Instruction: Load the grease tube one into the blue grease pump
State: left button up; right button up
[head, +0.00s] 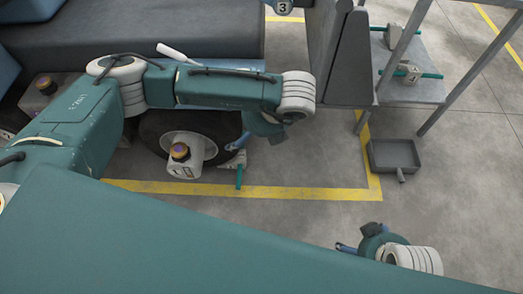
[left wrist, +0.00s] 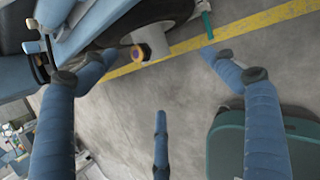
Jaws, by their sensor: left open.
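My left gripper (head: 256,134) hangs in front of the black wheel, with its blue fingers spread and empty. A white container with a purple-and-gold cap (head: 181,152) stands before the wheel. A blue item marked 3 (head: 282,6) is cut off at the top; I cannot tell whether it is the blue grease pump. My right gripper (head: 358,242) is partly hidden.
Two white pieces with teal rods, one marked 2 (head: 411,73), lie on a grey shelf (head: 424,92) with metal legs. A dark tray (head: 394,154) sits on the floor. Another capped container (head: 42,86) is left.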

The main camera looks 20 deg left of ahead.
pick_arm(q)
jog(key=s+d+m+t+h+b, duration=0.3)
jog(key=d+m, duration=0.3)
jog(key=m, duration=0.5)
jog(key=shift+d+t+h+b, duration=0.3)
jog(key=shift+d+t+h, duration=0.15)
jog(key=shift+t, duration=0.25)
